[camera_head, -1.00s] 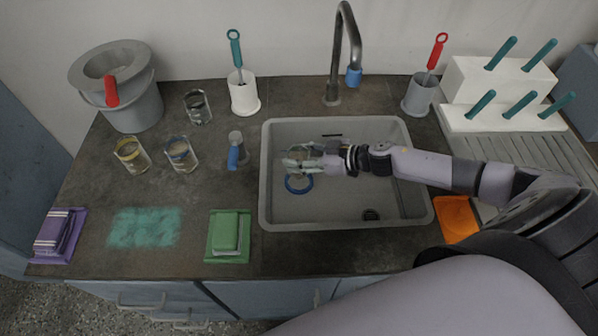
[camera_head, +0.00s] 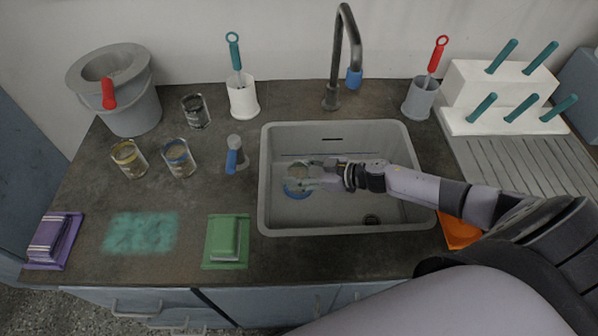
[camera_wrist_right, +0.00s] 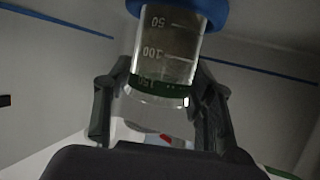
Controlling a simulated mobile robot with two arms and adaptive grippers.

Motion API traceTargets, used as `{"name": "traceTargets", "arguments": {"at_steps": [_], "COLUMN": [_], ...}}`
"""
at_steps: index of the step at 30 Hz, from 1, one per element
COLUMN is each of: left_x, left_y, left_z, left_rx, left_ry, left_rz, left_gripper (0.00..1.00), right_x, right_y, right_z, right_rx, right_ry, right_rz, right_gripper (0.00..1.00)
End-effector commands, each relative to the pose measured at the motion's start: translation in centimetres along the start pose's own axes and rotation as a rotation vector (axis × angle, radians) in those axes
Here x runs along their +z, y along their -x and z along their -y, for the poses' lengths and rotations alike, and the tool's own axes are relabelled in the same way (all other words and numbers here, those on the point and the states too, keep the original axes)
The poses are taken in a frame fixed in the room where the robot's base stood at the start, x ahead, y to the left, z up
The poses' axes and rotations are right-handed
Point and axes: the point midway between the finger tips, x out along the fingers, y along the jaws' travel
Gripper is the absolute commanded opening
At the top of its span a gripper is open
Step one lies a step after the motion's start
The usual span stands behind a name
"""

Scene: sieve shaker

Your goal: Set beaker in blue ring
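My right gripper (camera_head: 306,174) is over the sink, its fingers closed on a clear glass beaker (camera_head: 297,171). In the right wrist view the beaker (camera_wrist_right: 165,60) has volume marks and a dark green band, with one finger of the gripper (camera_wrist_right: 163,88) on each side. The blue ring (camera_head: 298,194) lies on the sink floor directly under the beaker. The blue ring (camera_wrist_right: 215,12) also shows at the top of the wrist view, at the beaker's far end. I cannot tell whether the base touches the floor inside it. My left gripper is not in view.
The grey sink (camera_head: 427,215) has walls around the arm. Left on the counter stand a yellow-banded beaker (camera_head: 130,160), a blue-banded beaker (camera_head: 179,158) and a dark-banded beaker (camera_head: 196,111). A faucet (camera_head: 336,60) rises behind the sink. The sink floor right of the ring is mostly clear.

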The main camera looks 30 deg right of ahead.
Motion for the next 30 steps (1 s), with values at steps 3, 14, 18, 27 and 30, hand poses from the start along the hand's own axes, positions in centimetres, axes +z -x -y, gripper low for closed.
{"name": "traceTargets", "arguments": {"at_steps": [3,14,18,27,30], "left_x": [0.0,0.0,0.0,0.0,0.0], "left_y": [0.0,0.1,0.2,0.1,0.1], "left_z": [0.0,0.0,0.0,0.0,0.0], "left_rx": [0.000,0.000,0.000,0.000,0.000], "left_ry": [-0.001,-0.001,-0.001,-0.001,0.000], "left_rz": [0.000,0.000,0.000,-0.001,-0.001], "left_gripper": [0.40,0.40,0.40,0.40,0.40], "right_x": [0.0,-0.2,-0.2,-0.3,-0.3], "right_y": [0.0,0.1,1.3,6.2,7.1], "right_z": [0.0,0.0,0.0,0.1,0.0], "right_rx": [0.000,0.000,0.001,-0.001,-0.001], "right_ry": [0.000,0.000,-0.001,0.000,-0.001], "right_rz": [0.000,-0.001,0.004,0.002,0.001], "right_gripper": [0.61,0.64,0.64,0.64,0.64]}}
